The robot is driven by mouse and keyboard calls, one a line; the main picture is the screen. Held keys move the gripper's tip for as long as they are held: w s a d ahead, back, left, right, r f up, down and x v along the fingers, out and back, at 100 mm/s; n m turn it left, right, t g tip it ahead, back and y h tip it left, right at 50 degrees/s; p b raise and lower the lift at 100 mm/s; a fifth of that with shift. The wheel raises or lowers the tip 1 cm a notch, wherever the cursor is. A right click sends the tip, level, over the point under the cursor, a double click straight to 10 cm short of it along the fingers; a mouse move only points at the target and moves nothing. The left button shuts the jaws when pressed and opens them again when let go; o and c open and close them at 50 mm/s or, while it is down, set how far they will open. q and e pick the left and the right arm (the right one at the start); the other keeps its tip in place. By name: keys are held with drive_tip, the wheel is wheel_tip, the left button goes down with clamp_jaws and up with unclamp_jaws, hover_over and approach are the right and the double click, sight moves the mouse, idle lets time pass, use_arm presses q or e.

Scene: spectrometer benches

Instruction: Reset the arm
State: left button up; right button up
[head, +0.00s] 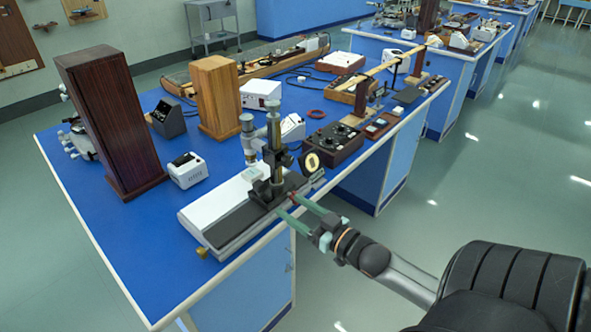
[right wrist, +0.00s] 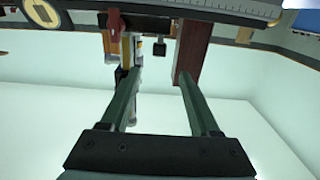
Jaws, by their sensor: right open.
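My right gripper (head: 287,204) reaches in from the lower right at the front edge of the blue bench (head: 110,235). Its two green fingers are apart, with nothing visible between them. The fingertips are close to the dark base of a microscope-like instrument (head: 273,150); I cannot tell whether they touch it. In the right wrist view the open fingers (right wrist: 155,76) point up toward the instrument's underside, with a red knob (right wrist: 114,20) near the left finger. My left gripper is not in view.
A dark wooden box (head: 112,120) and a lighter one (head: 216,97) stand on the bench. A black dial box (head: 333,143) and a white device (head: 187,170) are near the instrument. The floor (head: 480,220) to the right is clear.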

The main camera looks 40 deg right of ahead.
idle(0.4)
drive_tip(key=s+a+f+g, duration=0.4)
drive_tip(key=s+a+f, duration=0.3)
drive_tip(key=a+f, duration=0.2)
drive_tip(key=s+a+f+n+g+y+p, duration=0.1)
drive_tip(key=s+a+f+g, duration=0.3)
drive_tip(key=s+a+f, duration=0.3)
drive_tip(key=a+f, duration=0.3)
drive_tip(key=a, duration=0.1)
drive_tip(key=shift+s+a+f+g, duration=0.3)
drive_tip(key=shift+s+a, duration=0.05)
drive_tip(key=shift+a, duration=0.05)
